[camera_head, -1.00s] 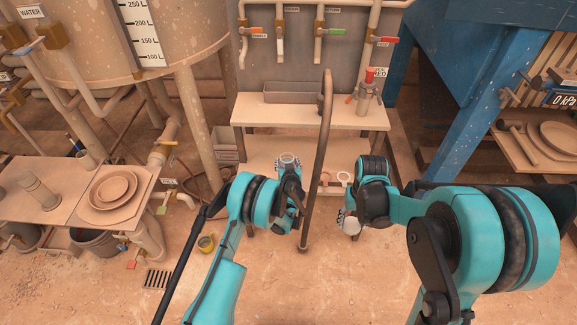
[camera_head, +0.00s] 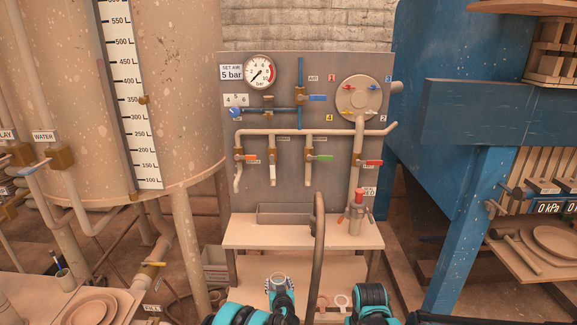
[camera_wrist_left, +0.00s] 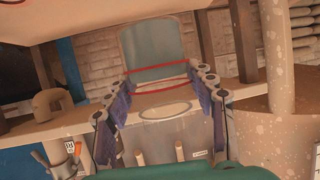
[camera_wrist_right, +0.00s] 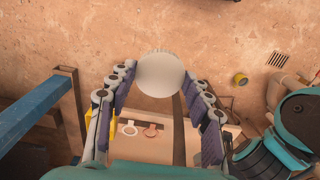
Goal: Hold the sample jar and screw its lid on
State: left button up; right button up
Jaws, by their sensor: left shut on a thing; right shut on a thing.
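The sample jar (camera_head: 278,281), clear with a pale rim, is in my left gripper (camera_head: 281,290) at the bottom of the head view. The left wrist view shows the see-through jar (camera_wrist_left: 160,82) with red lines between the fingers of that gripper (camera_wrist_left: 168,90), which is shut on it. The round white lid (camera_wrist_right: 160,74) is between the fingertips of my right gripper (camera_wrist_right: 160,82) in the right wrist view. That gripper is shut on the lid. The lid is apart from the jar. In the head view the lid and right gripper are below the picture's edge.
A dark curved hose (camera_head: 319,245) stands upright between my arms. Behind are a bench (camera_head: 265,236) with a grey tray (camera_head: 284,214) and a pipe panel with a gauge (camera_head: 261,72). A blue frame (camera_head: 470,225) stands at right, a tank (camera_head: 170,100) at left.

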pick_arm(q)
jog(key=s+a+r+n+y, duration=0.1)
jog(key=s+a+r, duration=0.3)
jog(key=s+r, duration=0.3)
jog(key=s+a+r, duration=0.3)
jog(key=s+r, duration=0.1)
jog(key=r, duration=0.6)
jog(key=s+a+r, duration=0.3)
jog(key=s, duration=0.4)
jog(key=s+a+r+y, duration=0.1)
jog(key=s+a+r, duration=0.2)
jog(key=s, duration=0.4)
jog(key=shift+s+a+n, duration=0.25)
jog(key=shift+s+n, duration=0.15)
jog(key=w+d+f+m+g+h, duration=0.1)
jog(key=d+f+m+g+h, duration=0.1)
jog(key=d+f+m+h, duration=0.2)
jog(key=w+d+f+m+g+h, duration=0.1)
jog(key=d+f+m+h, duration=0.4)
jog(key=d+m+h, duration=0.3)
jog(key=d+h, duration=0.1)
jog(key=d, duration=0.3)
jog(key=shift+w+m+g, duration=0.2)
jog(key=shift+m+g, duration=0.1)
jog(key=shift+g, duration=0.1)
